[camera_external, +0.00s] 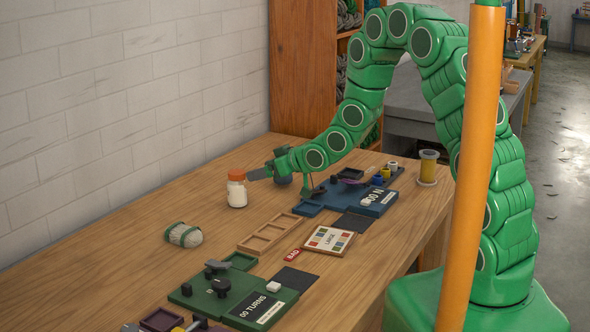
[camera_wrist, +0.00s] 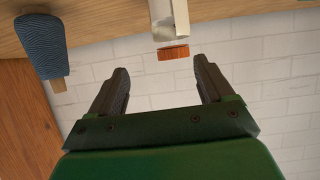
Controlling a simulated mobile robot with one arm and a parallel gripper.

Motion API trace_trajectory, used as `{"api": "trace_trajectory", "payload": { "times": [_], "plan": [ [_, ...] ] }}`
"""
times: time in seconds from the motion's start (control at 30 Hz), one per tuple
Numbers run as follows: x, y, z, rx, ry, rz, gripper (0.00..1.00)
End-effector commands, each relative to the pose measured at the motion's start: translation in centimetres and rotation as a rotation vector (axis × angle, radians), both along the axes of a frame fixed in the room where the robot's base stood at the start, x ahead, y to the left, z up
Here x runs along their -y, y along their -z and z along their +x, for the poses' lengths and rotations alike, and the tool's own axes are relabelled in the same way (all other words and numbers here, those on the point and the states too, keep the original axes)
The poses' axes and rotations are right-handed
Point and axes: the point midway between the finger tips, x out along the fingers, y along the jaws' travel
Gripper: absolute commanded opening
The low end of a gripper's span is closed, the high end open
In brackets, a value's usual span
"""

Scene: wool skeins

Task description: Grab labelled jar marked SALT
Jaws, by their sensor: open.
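A white jar (camera_external: 237,194) with an orange lid stands upright on the wooden table, near the wall. No lettering is readable on it, so I cannot confirm SALT. My gripper (camera_external: 258,173) is level with the jar's upper part, just to its right and pointing at it. In the wrist view, which appears upside down, the jar (camera_wrist: 166,16) and its orange lid (camera_wrist: 173,52) are ahead of the open fingers (camera_wrist: 162,68).
A blue textured cone (camera_wrist: 42,45) stands beside the jar. A pale skein with a green band (camera_external: 184,235) lies in front. A wooden tray (camera_external: 268,234), a green board (camera_external: 233,300) and a blue board (camera_external: 352,194) occupy the table. Table around the jar's left is clear.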

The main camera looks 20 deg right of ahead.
Motion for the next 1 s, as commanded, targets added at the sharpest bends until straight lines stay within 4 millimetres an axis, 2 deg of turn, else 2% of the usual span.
{"api": "trace_trajectory", "payload": {
  "times": [0.1, 0.27, 0.77, 1.0],
  "plan": [
    [-1.1, 0.4, 0.0, 0.017, -0.018, 0.031, 0.81],
    [-1.7, 0.6, 0.1, 0.025, -0.026, 0.042, 0.81],
    [-3.8, 1.6, 2.0, 0.025, -0.026, 0.042, 0.81],
    [-6.0, 2.4, 3.4, 0.024, -0.028, 0.040, 0.81]
  ]
}}
